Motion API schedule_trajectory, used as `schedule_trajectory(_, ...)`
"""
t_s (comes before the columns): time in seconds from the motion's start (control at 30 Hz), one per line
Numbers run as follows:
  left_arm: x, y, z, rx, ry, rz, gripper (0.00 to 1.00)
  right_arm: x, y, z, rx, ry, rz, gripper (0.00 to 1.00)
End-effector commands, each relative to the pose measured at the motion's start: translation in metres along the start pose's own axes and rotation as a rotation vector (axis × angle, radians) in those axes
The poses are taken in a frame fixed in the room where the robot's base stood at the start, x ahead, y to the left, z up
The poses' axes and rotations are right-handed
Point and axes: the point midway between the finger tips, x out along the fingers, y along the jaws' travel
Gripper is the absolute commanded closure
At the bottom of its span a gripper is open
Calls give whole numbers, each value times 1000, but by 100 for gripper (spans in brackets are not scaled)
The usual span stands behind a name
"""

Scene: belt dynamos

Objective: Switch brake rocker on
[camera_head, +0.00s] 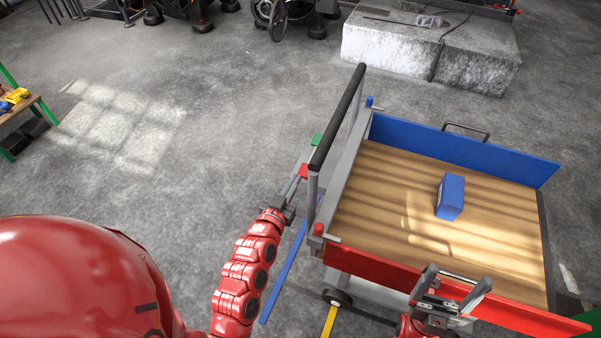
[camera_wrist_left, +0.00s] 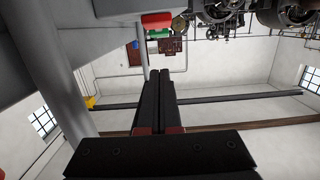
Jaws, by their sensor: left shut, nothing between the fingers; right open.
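A rocker with a red half (camera_head: 304,171) and a green half (camera_head: 317,139) sits on the left end of the cart, beside the upright of its black push handle. In the left wrist view, the red part (camera_wrist_left: 155,20) and green part (camera_wrist_left: 160,33) appear just beyond the fingertips. My left gripper (camera_head: 299,178) is shut and empty, its tips close to the red half; I cannot tell whether they touch. The closed fingers also show in the left wrist view (camera_wrist_left: 159,73). My right gripper (camera_head: 455,283) is open and empty by the cart's red front board.
The cart (camera_head: 385,205) has a wooden bed, a blue back board (camera_head: 460,150) and a red front board (camera_head: 385,268). A blue box (camera_head: 450,196) stands on the bed. A black handle bar (camera_head: 337,117) rises beside the left gripper.

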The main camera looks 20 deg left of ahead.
Motion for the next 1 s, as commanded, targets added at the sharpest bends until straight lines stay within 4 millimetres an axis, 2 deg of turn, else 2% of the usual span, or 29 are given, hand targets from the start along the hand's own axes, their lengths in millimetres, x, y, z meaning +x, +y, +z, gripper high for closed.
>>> schedule_trajectory(0.1, -19, -1, 2, 3, 0, -2, 100, -5, 0, 1, 0, 0, 0, 12)
schedule_trajectory(0.3, -35, 0, 2, 0, 1, 0, 100, -6, 0, 1, 0, 0, 0, 12)
schedule_trajectory(0.87, -36, 0, 1, 0, 2, 0, 100, -6, 0, 1, 0, 0, 0, 12)
schedule_trajectory(1.0, -35, -6, -7, -1, 41, -25, 100, -4, 0, 1, 0, 0, 0, 12)
